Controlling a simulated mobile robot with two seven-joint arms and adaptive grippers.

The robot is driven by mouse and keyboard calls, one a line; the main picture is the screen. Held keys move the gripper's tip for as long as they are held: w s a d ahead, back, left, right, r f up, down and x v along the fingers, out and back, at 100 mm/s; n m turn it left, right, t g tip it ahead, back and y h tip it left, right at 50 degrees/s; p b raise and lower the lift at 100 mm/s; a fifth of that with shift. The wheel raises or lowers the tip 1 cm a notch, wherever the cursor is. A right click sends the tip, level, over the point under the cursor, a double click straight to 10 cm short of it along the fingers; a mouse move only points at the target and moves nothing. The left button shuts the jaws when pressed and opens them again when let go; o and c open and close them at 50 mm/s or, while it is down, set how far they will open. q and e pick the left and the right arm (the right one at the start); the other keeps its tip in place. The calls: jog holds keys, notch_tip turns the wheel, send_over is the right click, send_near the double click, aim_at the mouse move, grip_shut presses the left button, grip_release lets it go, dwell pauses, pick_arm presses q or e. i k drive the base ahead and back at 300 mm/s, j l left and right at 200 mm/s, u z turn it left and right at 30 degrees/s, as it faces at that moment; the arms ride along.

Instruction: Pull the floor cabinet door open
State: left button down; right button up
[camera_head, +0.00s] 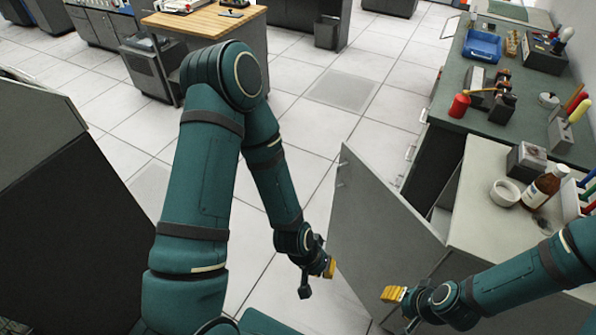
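The floor cabinet (480,190) stands at the right, with a light grey top. Its grey door (375,225) stands swung out from the cabinet into the aisle, and a dark gap shows behind it near the cabinet. My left gripper (317,279) hangs just left of the door's lower part, apart from it as far as I can see. Its fingers look spread with nothing between them. My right gripper (403,309) is in front of the door's lower right part, its yellow pad pointing left. Its fingers also look spread and empty. Whether it touches the door is unclear.
A bottle (541,187), a white roll (505,192) and a small box (526,160) stand on the cabinet top. A green-topped bench (450,135) with tools lies beyond. A dark grey cabinet (80,220) fills the left. Tiled floor (320,130) is clear between.

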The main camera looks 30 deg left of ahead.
aim_at(376, 240)
jog(key=j+u, duration=0.1)
jog(key=u, duration=0.4)
jog(key=i+u, duration=0.15)
jog(key=u, duration=0.8)
jog(key=i+j, duration=0.1)
jog(key=i, duration=1.45)
jog(key=i+z, duration=0.3)
jog(key=i, duration=0.4)
jog(key=i+j+z, duration=0.15)
jog(key=i+z, duration=0.2)
jog(key=i, duration=0.3)
jog(key=i+z, duration=0.3)
jog(key=z, duration=0.15)
jog(key=i+z, duration=0.4)
jog(key=i+j+z, duration=0.1)
jog(key=z, duration=0.35)
jog(key=l+z, duration=0.1)
jog(key=z, duration=3.15)
jog(key=i+l+z, duration=0.2)
jog(key=l+z, duration=0.2)
jog(key=i+l, duration=0.05)
